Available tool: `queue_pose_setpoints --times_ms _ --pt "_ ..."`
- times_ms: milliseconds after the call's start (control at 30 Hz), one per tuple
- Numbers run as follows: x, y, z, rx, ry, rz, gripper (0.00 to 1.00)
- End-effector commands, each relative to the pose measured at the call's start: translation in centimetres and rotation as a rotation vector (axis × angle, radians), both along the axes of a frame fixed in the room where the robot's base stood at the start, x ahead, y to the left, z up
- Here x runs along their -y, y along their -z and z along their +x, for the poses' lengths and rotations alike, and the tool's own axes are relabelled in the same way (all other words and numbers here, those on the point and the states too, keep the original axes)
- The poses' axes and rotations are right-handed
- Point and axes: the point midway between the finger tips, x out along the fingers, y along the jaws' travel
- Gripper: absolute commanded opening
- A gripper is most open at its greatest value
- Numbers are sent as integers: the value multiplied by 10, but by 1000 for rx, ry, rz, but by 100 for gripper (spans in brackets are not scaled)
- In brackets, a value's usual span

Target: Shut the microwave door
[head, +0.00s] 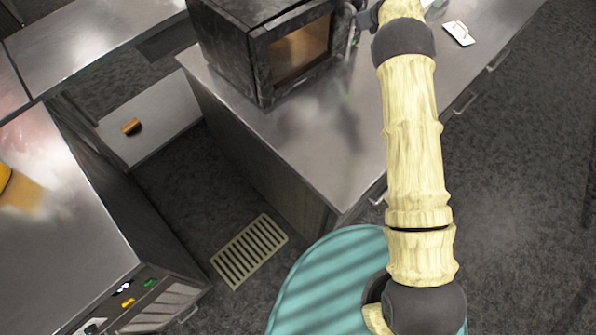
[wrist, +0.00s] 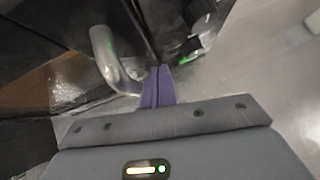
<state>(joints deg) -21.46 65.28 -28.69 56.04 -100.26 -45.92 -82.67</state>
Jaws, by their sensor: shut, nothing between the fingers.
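The black microwave (head: 225,38) stands on the steel counter at the top of the head view. Its door (head: 258,75), with a brownish window, faces right and toward me. In the wrist view the curved metal door handle (wrist: 104,50) is at the upper left, with the dark door around it. A dark seam runs beside the handle; I cannot tell whether the door is flush or slightly ajar. My gripper (wrist: 158,72) has its purple fingers together and empty, just right of the handle's lower end. Contact is unclear. In the head view my arm reaches up beside the microwave's right side.
The steel counter (head: 315,150) is bare in front of the microwave. A small white item (head: 458,33) lies farther right on it. A floor grate (head: 248,250) lies below. Another steel counter (head: 60,225) stands at the left; floor is open at the right.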

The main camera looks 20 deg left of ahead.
Motion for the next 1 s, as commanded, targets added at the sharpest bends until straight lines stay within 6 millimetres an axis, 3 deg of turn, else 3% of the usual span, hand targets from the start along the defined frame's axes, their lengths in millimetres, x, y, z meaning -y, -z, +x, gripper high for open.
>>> queue_pose_setpoints --times_ms 367,633,1000 --pt "5 2 -2 0 1 -1 0" --pt "31 5 -16 0 -5 1 0" --pt "76 -50 -39 4 -4 1 0"
